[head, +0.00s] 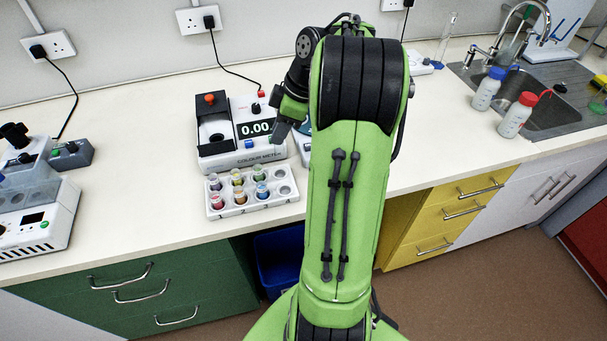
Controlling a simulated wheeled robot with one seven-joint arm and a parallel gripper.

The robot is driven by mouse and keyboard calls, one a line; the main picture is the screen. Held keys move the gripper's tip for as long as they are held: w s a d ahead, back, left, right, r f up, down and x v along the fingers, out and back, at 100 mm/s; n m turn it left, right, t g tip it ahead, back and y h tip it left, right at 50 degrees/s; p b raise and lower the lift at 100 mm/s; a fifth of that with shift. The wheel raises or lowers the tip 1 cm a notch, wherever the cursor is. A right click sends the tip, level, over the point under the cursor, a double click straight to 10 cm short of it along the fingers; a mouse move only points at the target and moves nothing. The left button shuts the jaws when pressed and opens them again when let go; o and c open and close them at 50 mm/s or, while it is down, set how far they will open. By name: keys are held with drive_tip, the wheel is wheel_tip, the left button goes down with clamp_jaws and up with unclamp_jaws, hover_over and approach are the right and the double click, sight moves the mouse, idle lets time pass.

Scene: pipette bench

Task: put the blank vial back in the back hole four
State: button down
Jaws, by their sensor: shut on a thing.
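A white vial rack (252,207) stands on the bench in front of the colour meter. Its left three columns hold vials with coloured contents, in both rows. Back hole four (280,171) and the front hole at the right end are empty. My gripper (281,131) is above the bench by the right side of the colour meter, behind the rack's right end. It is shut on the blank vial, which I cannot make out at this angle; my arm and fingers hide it.
The colour meter (222,160) reads 0.00, and its sample well looks dark. My arm hides the bench right of the rack. Another white instrument (35,225) stands at the left. Two bottles (487,88) stand by the sink. The bench left of the rack is clear.

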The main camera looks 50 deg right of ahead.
drive_tip(key=f+b, duration=0.1)
drive_tip(key=f, duration=0.4)
drive_tip(key=f+b, duration=0.2)
drive_tip(key=f, duration=0.2)
drive_tip(key=shift+w+f, duration=0.2)
drive_tip(key=shift+f, duration=0.15)
drive_tip(key=shift+a, duration=0.1)
drive_tip(key=shift+f+b, duration=0.3)
drive_tip(key=shift+b, duration=0.05)
drive_tip(key=c, duration=0.9)
unclamp_jaws()
drive_tip(key=shift+r, duration=0.1)
